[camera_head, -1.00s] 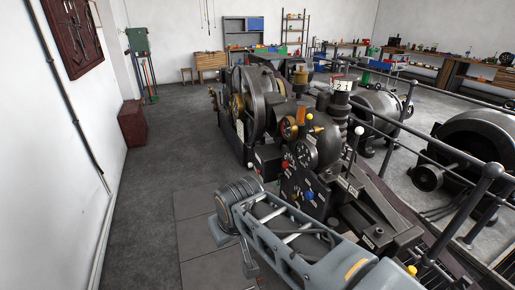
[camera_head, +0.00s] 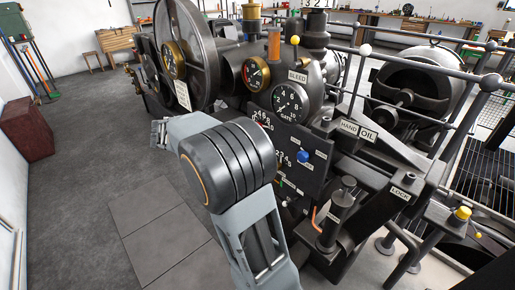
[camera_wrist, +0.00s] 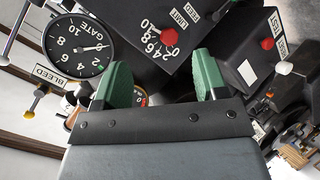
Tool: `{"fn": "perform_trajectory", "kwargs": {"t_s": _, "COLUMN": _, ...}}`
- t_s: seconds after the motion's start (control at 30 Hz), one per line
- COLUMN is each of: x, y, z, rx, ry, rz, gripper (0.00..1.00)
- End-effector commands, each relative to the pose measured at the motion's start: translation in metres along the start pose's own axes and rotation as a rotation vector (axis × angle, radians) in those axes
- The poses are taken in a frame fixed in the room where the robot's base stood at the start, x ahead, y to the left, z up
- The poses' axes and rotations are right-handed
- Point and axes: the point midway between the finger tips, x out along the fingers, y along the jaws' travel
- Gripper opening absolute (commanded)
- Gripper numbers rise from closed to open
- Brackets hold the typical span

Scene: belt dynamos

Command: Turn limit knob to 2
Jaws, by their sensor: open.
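The limit knob (camera_wrist: 169,37) is red and sits on a dark panel at top centre in the wrist view, with white scale numbers beside it and a small label (camera_wrist: 180,18) that seems to read LIMIT. I cannot read its setting. My gripper (camera_wrist: 163,80) is open and empty, its two green fingers spread below the knob in the picture and apart from it. In the head view the numbered scale (camera_head: 262,120) on the panel shows just past my arm, which hides part of the panel. I cannot make out my fingertips there.
The GATE gauge (camera_wrist: 78,46) and yellow BLEED handle (camera_wrist: 38,93) lie left of the fingers. A box with a red knob (camera_wrist: 267,44) stands right. In the head view, a blue knob (camera_head: 303,156), an oil post (camera_head: 340,205) and railings (camera_head: 445,140) crowd the right; the left floor is open.

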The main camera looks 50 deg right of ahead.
Motion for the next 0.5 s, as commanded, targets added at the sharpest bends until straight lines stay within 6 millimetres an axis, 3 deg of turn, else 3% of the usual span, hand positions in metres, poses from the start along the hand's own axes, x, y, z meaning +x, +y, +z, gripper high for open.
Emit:
{"fn": "perform_trajectory", "kwargs": {"t_s": 0.03, "x": 0.025, "y": -0.027, "z": -0.001, "rx": 0.047, "ry": 0.035, "rz": 0.080, "gripper": 0.66}}
{"fn": "perform_trajectory", "kwargs": {"t_s": 0.2, "x": 0.055, "y": -0.052, "z": -0.027, "rx": 0.202, "ry": 0.179, "rz": 0.274, "gripper": 0.66}}
{"fn": "perform_trajectory", "kwargs": {"t_s": 0.5, "x": 0.076, "y": -0.065, "z": -0.048, "rx": 0.319, "ry": 0.312, "rz": 0.391, "gripper": 0.66}}
